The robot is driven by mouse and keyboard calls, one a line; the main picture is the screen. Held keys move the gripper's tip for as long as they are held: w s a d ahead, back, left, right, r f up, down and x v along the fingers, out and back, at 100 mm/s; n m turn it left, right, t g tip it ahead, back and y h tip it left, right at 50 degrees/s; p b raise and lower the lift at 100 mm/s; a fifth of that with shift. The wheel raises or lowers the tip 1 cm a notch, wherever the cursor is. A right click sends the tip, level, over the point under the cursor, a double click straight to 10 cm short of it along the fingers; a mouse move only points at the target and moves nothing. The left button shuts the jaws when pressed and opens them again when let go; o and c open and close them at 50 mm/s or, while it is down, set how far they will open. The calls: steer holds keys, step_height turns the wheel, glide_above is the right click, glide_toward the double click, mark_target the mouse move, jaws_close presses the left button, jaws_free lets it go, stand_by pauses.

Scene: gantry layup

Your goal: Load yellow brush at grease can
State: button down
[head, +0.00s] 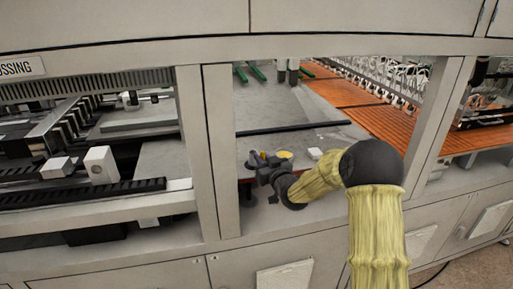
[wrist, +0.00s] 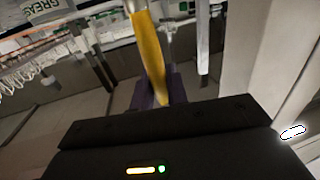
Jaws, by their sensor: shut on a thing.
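My gripper (wrist: 158,88) is shut on the yellow brush (wrist: 150,55) in the wrist view. The brush's yellow handle stands up between the dark fingers, and its upper end runs out of the picture. In the head view my gripper (head: 262,165) is small and dark, just inside the gantry opening over the grey surface. A bit of yellow (head: 263,155) shows at its tips. A white and green container with lettering that starts "GREAS", likely the grease can (wrist: 40,10), is cut off at the top left of the wrist view.
A round yellow item (head: 285,154) and a small white item (head: 315,153) lie near my gripper. A pale frame post (head: 207,150) stands to the left and another (head: 434,120) to the right. Orange panels (head: 385,125) lie at the right. The grey surface (head: 275,105) behind is mostly clear.

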steer(key=s+d+f+m+h, duration=0.2)
steer(key=s+d+f, duration=0.3)
steer(key=f, duration=0.5)
steer(key=s+d+f+m+t+h+b, duration=0.1)
steer(key=s+d+f+h, duration=0.2)
steer(key=f, duration=0.7)
steer(key=s+d+f+m+t+h, duration=0.1)
steer(key=s+d+f+m+h, duration=0.1)
steer(key=s+d+f, duration=0.5)
step_height(320, 180, down, 4)
steer(key=shift+s+d+f+m+h, duration=0.1)
steer(key=shift+s+d+m+h, duration=0.15)
steer(key=shift+d+h, duration=0.55)
